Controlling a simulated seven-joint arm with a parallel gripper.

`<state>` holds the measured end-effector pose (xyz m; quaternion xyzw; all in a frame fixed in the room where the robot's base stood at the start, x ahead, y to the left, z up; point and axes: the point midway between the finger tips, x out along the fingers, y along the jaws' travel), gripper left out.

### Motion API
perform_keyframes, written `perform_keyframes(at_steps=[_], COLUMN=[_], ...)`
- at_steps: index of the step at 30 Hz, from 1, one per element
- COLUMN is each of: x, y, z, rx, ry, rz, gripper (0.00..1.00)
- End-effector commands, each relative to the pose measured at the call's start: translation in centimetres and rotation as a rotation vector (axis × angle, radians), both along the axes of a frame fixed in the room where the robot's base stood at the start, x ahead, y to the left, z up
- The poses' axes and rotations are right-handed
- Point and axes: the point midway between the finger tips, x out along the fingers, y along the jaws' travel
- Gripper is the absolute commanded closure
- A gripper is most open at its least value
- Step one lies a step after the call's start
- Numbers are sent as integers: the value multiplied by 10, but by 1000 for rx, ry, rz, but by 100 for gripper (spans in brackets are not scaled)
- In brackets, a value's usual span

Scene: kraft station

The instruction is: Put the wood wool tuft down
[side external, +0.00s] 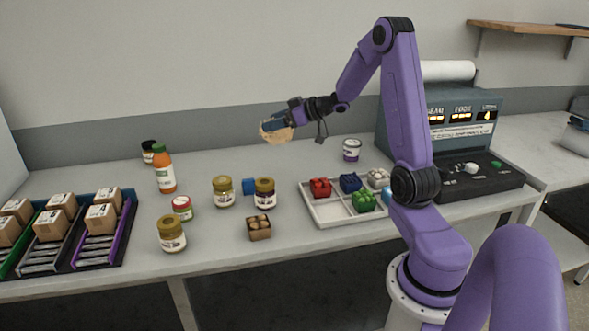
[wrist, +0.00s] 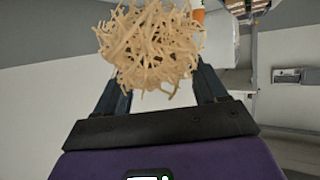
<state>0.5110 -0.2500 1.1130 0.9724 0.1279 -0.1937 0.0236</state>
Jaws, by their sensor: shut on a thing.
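The wood wool tuft (wrist: 150,45) is a pale, tangled ball of strands between the two fingers in the wrist view. In the side view the tuft (side external: 276,134) is in the air above the back part of the table (side external: 320,160). My gripper (side external: 272,124) is shut on it, and the fingers also show in the wrist view (wrist: 160,80). The fingertips are partly hidden by the strands.
Several jars, among them a gold-lidded jar (side external: 223,192), and an orange bottle (side external: 165,170) stand left of centre. A small brown box (side external: 258,228) stands in front. A white tray (side external: 318,213) holds coloured bundles. A white can (side external: 351,150) stands behind it. Cartons (side external: 50,225) fill a rack at left.

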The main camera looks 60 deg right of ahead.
Motion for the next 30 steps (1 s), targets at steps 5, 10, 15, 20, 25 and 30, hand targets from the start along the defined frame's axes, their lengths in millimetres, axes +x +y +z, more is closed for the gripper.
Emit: perform_keyframes(at_steps=[5,10,15,20,25,30], x=[-43,-76,-91,-78,-52,-29], y=[-35,-50,-57,-69,-87,-104], z=[-22,-37,-44,-54,-68,-81], rx=[4,2,0,-2,-2,-3], ry=[3,1,0,0,0,0], rz=[61,108,130,135,135,133], gripper=[57,57,57,57,57,57])
